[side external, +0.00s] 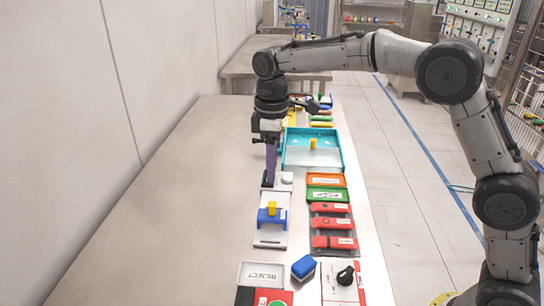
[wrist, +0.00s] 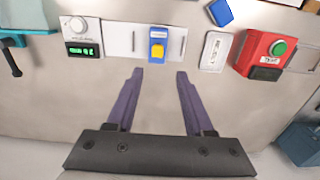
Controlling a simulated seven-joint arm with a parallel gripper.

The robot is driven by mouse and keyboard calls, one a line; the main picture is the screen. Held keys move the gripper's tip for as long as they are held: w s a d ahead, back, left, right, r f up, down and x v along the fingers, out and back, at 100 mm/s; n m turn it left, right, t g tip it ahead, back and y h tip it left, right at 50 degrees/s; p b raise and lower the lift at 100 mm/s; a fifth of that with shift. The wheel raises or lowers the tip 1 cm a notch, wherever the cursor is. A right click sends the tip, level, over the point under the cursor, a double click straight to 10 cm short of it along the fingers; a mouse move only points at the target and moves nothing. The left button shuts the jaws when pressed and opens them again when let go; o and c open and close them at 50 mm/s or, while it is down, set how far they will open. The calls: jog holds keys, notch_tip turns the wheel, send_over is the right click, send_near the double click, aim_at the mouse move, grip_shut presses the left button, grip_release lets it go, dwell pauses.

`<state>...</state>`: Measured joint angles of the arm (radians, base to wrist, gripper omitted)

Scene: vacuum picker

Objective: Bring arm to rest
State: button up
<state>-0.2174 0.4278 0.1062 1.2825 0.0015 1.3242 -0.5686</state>
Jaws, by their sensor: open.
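My gripper (wrist: 159,75) is open and empty, with two purple fingers spread apart in the wrist view. In the side view my gripper (side external: 269,181) points down over the table (side external: 170,190), just behind the white plate with the blue and yellow piece. In the wrist view the fingertips lie below that white plate (wrist: 119,41) in the picture, with bare table between the fingers. Whether the fingertips touch the table cannot be told.
A blue block with a yellow top (side external: 272,212) sits on the white plate. A teal tray (side external: 329,164) holds a yellow piece. Red and green labelled blocks (side external: 331,224) line the right edge. The left of the table is clear.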

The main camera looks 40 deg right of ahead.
jog(key=shift+r, duration=0.9)
